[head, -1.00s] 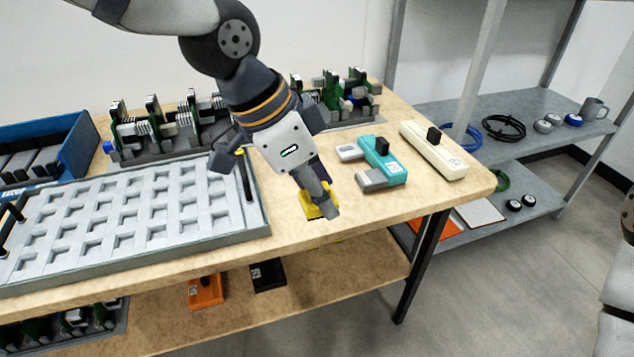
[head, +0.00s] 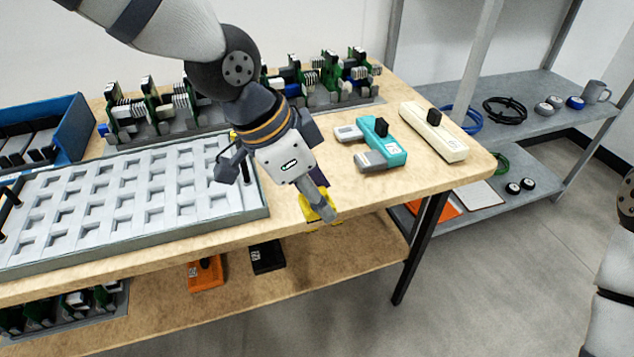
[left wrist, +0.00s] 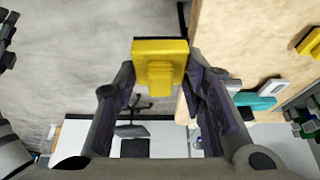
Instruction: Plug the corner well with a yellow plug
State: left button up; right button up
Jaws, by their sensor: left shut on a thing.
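My left gripper (head: 323,205) is shut on a yellow plug (head: 310,212). In the head view the front finger hides most of the plug, which is over the table's front edge. In the left wrist view the yellow plug (left wrist: 160,60) sits between the two fingertips, its broad face and raised block showing. The grey tray (head: 150,243) with rows of square wells lies on the table to the left of the gripper; its near right corner is in view. Another yellow piece (left wrist: 309,43) lies on the wood at the edge of the left wrist view. My right gripper is out of view.
A teal device (head: 385,150) and a cream device (head: 433,133) lie on the table to the right. Racks of green boards (head: 155,110) and a blue bin (head: 75,128) stand behind the tray. A lower shelf holds orange and black items.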

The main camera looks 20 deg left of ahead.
pick_arm(q)
notch_tip(320, 180, down, 8)
jog(key=b, duration=0.1)
jog(key=shift+f, duration=0.2)
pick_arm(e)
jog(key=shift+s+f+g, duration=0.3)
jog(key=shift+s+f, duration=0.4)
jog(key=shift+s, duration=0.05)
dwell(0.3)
pick_arm(q)
jog(key=o, duration=1.3)
jog(key=shift+o, duration=0.2)
